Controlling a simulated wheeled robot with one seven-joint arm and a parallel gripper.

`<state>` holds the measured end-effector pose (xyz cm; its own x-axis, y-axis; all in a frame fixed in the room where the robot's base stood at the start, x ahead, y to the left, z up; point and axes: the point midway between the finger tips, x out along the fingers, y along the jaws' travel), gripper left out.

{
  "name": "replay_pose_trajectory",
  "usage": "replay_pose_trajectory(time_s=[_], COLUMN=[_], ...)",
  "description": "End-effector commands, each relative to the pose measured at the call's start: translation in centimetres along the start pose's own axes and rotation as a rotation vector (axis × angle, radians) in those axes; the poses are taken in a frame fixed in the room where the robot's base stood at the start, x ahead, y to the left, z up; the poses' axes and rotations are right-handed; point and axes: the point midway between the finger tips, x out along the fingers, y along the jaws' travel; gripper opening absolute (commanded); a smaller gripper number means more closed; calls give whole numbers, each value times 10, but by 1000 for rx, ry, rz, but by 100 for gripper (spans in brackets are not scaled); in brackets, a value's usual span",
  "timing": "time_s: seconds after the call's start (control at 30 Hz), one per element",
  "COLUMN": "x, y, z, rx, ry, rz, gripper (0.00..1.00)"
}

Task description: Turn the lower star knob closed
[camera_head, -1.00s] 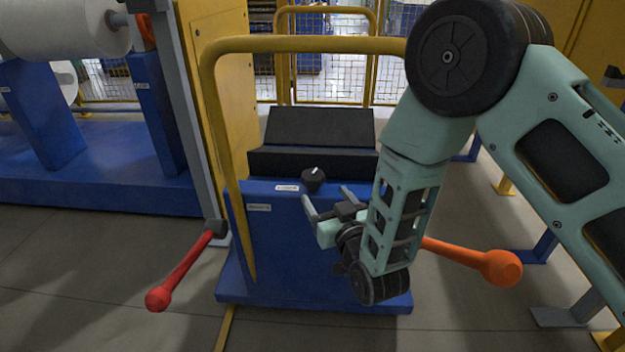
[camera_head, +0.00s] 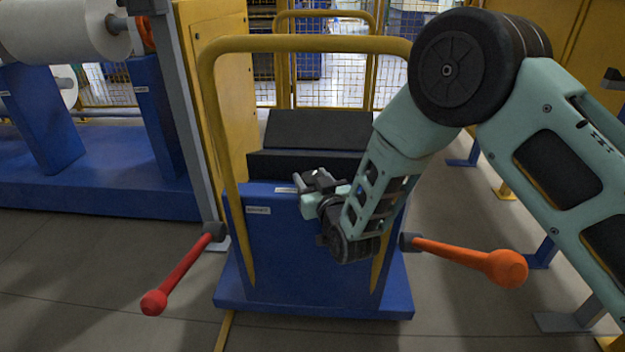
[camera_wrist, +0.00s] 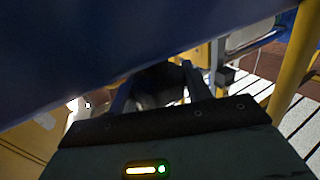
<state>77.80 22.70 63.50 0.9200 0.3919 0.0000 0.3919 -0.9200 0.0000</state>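A black star knob (camera_wrist: 160,85) shows as a dark shape between my gripper's fingers in the wrist view. In the head view it is mostly hidden by my gripper (camera_head: 313,180) at the top front of the blue cabinet (camera_head: 275,255). The fingers stand on both sides of the knob, apart from each other. I cannot tell whether they press on it. My gripper also shows in the wrist view (camera_wrist: 158,84). No second star knob is visible, and my wrist covers part of the cabinet front, so I cannot tell whether this is the lower one.
A red-handled lever (camera_head: 182,270) sticks out at left and an orange-handled lever (camera_head: 470,258) at right. A white film roll (camera_head: 60,30) stands at the back left.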

Motion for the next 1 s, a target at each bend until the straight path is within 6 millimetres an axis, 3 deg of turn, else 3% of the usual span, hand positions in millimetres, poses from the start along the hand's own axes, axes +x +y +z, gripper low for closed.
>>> replay_pose_trajectory(time_s=[0.07, 0.47, 1.0], x=[0, 0, 0], y=[0, 0, -2], z=[0, 0, 0], rx=[0, 0, 2], ry=[0, 0, 0], rz=[1, 55, 488], gripper=[26, 26, 26])
